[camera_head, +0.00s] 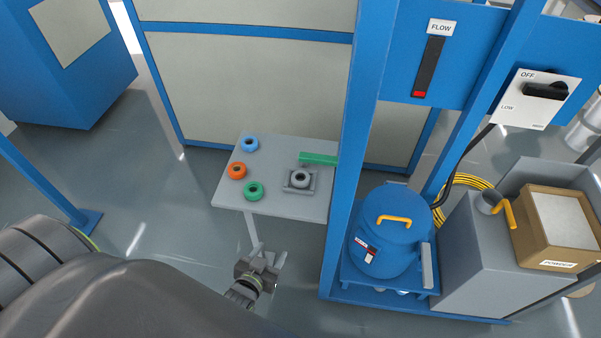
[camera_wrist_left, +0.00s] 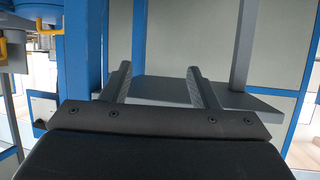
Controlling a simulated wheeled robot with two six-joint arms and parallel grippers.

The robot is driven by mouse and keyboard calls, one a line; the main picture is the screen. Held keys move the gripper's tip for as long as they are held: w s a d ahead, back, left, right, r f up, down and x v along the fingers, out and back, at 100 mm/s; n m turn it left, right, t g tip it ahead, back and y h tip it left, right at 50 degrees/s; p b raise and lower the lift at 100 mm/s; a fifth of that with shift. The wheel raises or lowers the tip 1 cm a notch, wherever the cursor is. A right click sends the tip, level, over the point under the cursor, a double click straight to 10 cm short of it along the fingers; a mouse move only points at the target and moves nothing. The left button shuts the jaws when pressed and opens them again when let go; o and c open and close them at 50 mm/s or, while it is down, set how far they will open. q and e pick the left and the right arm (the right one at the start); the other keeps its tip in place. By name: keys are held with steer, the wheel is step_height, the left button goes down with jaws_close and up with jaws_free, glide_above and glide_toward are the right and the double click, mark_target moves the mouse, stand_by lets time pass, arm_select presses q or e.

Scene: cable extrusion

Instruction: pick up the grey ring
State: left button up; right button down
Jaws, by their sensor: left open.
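The grey ring (camera_head: 300,179) sits on a small square grey holder (camera_head: 299,188) on the right part of a small grey table (camera_head: 270,205). My left gripper (camera_head: 268,257) is open and empty, in front of the table's near edge and apart from the ring. In the left wrist view, the two fingers of my left gripper (camera_wrist_left: 158,88) stand apart, with the table (camera_wrist_left: 160,92) beyond them. The ring does not show in that view. My right gripper is in neither view.
A green bar (camera_head: 318,159) lies behind the grey ring. A blue post (camera_head: 349,130) and a blue drum (camera_head: 385,250) stand right of the table.

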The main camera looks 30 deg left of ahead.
arm_select(q)
steer(key=w+r+t, duration=0.3)
steer(key=r, duration=0.8)
steer(key=b, duration=0.6)
glide_toward(299, 181)
steer(key=w, duration=0.2)
steer(key=w+f+b, duration=0.1)
steer(key=w, duration=0.1)
steer(key=shift+w+a+f+b, duration=0.1)
steer(key=shift+w+a+b, duration=0.1)
steer(key=shift+w, duration=0.8)
steer(key=shift+w+a+f+b, duration=0.1)
steer(key=shift+w+b, duration=0.1)
steer(key=shift+w, duration=0.8)
steer(key=shift+w+a+f+b, duration=0.1)
steer(key=shift+w+b, duration=0.1)
steer(key=shift+w, duration=0.8)
steer(key=shift+r, duration=0.1)
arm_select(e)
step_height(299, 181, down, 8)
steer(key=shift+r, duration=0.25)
arm_select(q)
steer(key=shift+c, duration=0.4)
steer(key=c, duration=0.5)
